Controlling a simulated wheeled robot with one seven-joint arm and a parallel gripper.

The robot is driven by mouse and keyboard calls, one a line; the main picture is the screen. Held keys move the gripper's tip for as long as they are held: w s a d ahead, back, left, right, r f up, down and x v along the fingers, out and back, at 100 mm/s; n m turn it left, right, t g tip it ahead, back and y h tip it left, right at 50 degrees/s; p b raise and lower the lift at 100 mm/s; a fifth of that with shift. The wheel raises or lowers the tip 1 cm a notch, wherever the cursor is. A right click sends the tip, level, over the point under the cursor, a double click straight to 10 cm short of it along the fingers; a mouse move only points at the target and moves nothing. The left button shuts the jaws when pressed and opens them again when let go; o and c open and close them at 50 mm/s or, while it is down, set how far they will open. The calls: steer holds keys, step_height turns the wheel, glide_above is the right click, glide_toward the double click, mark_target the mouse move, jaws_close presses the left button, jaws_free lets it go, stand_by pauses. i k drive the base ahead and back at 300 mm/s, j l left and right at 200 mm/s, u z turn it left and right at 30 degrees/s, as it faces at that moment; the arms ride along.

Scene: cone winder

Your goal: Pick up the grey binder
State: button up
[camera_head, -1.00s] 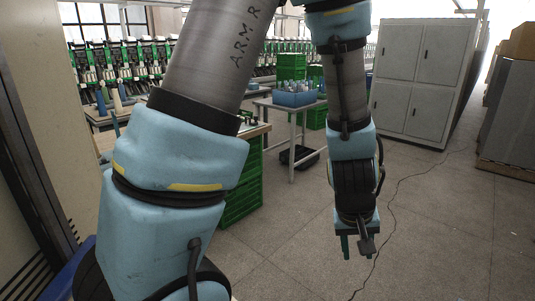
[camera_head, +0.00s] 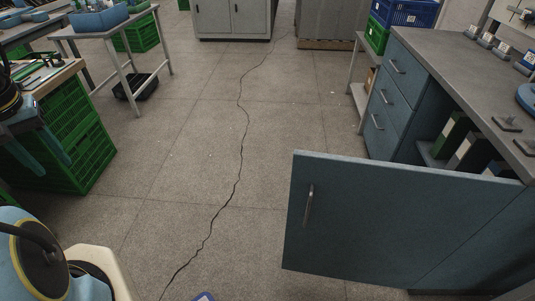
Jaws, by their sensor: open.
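Several binders stand upright in the open compartment of the blue-grey cabinet at the right. One is green (camera_head: 450,134). Beside it is a greyish one (camera_head: 470,151) with a pale label, which appears to be the grey binder.
The cabinet's worktop (camera_head: 460,70) carries small metal parts. The open door juts into the floor space. Green crates (camera_head: 80,150) and a table (camera_head: 108,30) with a blue bin stand at the left. The middle floor (camera_head: 190,150) is clear apart from a thin dark line.

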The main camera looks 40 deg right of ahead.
mark_target(475, 153)
steer(key=k+j, duration=0.7)
steer(key=j+z, duration=0.15)
steer(key=z, duration=2.35)
steer(key=k+z, duration=0.1)
steer(key=k, duration=0.25)
steer(key=k+l, duration=0.2)
steer(key=k, duration=0.15)
steer(key=z, duration=0.45)
steer(key=j+z, duration=0.15)
steer(key=z, duration=0.3)
steer(key=j+z, duration=0.1)
steer(key=z, duration=0.3)
steer(key=j+z, duration=0.1)
steer(key=z, duration=0.35)
steer(key=j, duration=0.8)
steer(key=k+j, duration=0.1)
steer(key=j, duration=1.55)
steer(key=k+j, duration=0.1)
steer(key=j, duration=0.7)
steer(key=j+z, duration=0.1)
steer(key=j, duration=0.75)
steer(key=k+j, duration=0.15)
steer(key=j, duration=1.45)
steer(key=k+j, duration=0.15)
steer(key=j, duration=0.65)
